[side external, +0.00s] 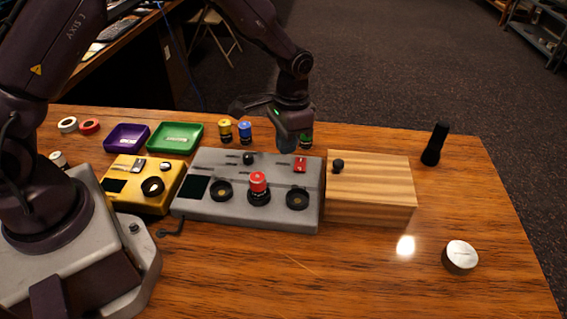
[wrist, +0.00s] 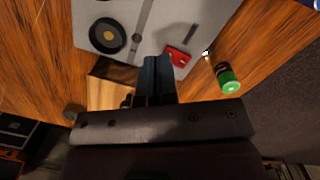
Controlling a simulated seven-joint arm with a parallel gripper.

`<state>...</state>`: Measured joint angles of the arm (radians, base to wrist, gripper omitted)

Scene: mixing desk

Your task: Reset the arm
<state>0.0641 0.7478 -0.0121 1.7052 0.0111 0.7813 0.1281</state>
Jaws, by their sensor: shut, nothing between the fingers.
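My gripper (wrist: 157,65) is shut and empty, with its two fingers together in the wrist view. In the side view my arm reaches over the back right of the grey mixing console (side external: 240,215), and my gripper (side external: 288,145) hangs near its rear edge. A red switch (side external: 300,164) on the console is just to the right of and in front of my gripper; it also shows in the wrist view (wrist: 178,57) beside the fingertips. A green-topped bottle (side external: 306,141) stands behind the console, partly hidden by my gripper. I cannot tell the exact height of my fingertips.
A wooden box (side external: 370,185) with a black knob (side external: 338,166) adjoins the console. A yellow unit (side external: 140,190), purple tray (side external: 126,138) and green tray (side external: 176,138) are left. A black cylinder (side external: 435,144) and silver-topped puck (side external: 460,256) are right. The front table is mostly clear.

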